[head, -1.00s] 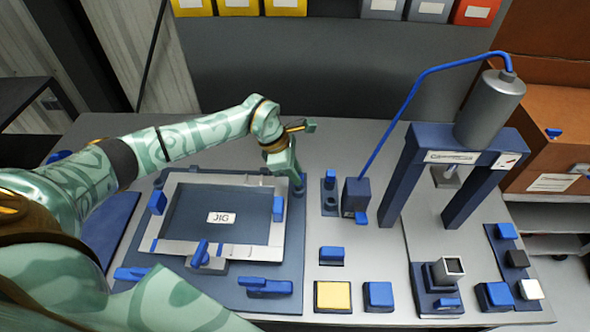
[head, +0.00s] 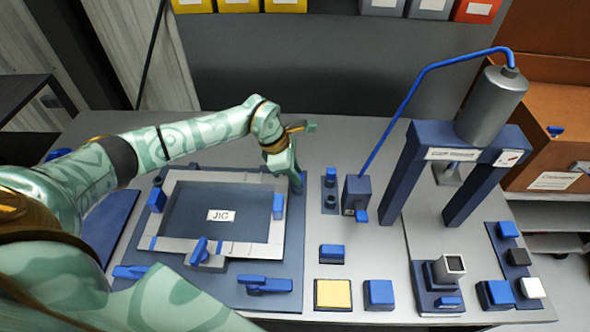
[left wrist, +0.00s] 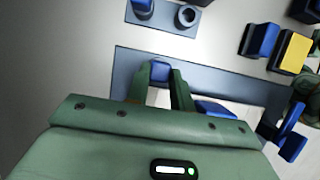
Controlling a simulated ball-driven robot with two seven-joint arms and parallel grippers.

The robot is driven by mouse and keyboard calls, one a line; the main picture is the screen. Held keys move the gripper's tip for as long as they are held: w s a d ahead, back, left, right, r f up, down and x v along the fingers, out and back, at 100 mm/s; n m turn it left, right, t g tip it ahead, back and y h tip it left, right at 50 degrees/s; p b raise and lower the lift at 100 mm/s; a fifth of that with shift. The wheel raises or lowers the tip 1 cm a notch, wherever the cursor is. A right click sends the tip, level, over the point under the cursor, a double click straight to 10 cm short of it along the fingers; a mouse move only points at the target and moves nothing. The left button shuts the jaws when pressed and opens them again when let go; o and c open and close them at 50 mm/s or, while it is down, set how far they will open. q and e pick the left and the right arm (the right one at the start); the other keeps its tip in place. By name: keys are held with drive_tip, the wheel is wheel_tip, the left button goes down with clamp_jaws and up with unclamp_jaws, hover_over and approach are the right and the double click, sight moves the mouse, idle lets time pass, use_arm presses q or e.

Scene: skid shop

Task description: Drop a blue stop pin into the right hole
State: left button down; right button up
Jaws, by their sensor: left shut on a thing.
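My left gripper (head: 297,181) is at the right back corner of the blue jig plate (head: 293,240). It is shut on a blue stop pin, whose top shows between the fingertips in the left wrist view (left wrist: 160,72). The held pin is low at the plate's corner; I cannot tell whether its lower end is in a hole or just above it. The right hole itself is hidden by the gripper and pin. Another blue pin (head: 330,175) stands in a small dark holder right of the plate, with an empty round socket (head: 330,199) in front of it. My right gripper is not in view.
A yellow pad (head: 333,294) and blue blocks (head: 379,294) lie in front.

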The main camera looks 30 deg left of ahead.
use_arm(q)
drive_tip(key=c, duration=0.7)
unclamp_jaws()
drive_tip(key=shift+c, duration=0.2)
drive_tip(key=shift+r, duration=0.1)
drive_tip(key=shift+r+p, duration=2.55)
drive_tip(key=shift+r, duration=0.85)
drive_tip(key=shift+r, duration=0.1)
